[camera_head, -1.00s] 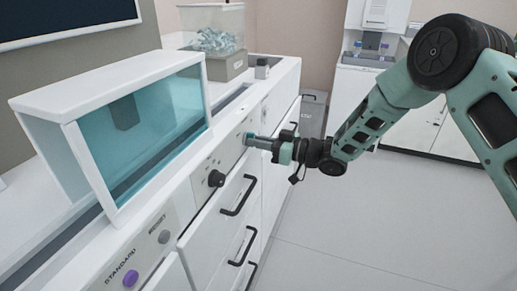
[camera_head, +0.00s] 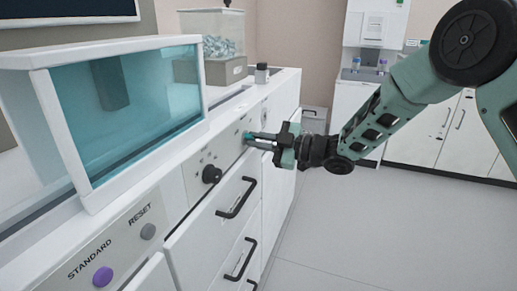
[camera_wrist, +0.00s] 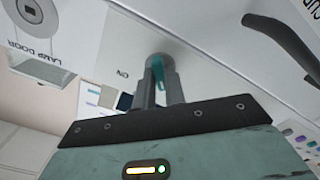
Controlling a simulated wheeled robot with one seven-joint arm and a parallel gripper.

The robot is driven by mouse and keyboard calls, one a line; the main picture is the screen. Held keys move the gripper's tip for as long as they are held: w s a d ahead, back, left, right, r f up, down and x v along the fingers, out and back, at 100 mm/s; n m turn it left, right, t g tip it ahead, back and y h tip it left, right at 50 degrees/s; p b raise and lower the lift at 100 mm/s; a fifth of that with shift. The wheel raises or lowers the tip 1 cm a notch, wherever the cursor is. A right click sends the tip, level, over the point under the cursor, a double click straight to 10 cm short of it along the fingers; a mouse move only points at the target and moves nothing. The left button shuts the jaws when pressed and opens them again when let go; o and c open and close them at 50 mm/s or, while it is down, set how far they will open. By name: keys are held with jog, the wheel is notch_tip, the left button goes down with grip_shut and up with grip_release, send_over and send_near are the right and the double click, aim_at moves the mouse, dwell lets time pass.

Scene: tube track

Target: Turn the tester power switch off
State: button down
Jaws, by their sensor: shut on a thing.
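My gripper (camera_head: 250,138) reaches the front panel of the white counter from the right, its fingertips at the panel. In the wrist view, its two grey fingers (camera_wrist: 160,88) are closed around a small teal piece, which I take to be the tester power switch (camera_wrist: 158,68). The switch stands out from a round grey base on the white panel, and the fingers hide part of it. An "ON" label (camera_wrist: 122,75) is printed beside it, upside down in this view. I cannot tell the switch's setting.
A black knob (camera_head: 211,174), a grey RESET button (camera_head: 148,231) and a purple STANDARD button (camera_head: 103,277) are on the same front. Drawer handles (camera_head: 237,198) stick out below. A glass-fronted case (camera_head: 130,105) stands on top. The floor at right is clear.

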jog(key=shift+n+b, duration=0.35)
jog(key=shift+n, duration=0.15)
jog(key=c, duration=1.5)
grip_release()
jog(key=shift+o, duration=0.2)
jog(key=shift+d, duration=0.1)
jog(key=p+v, duration=0.1)
jog(key=v, duration=1.6)
jog(key=shift+d, duration=0.15)
jog(key=shift+s, duration=0.1)
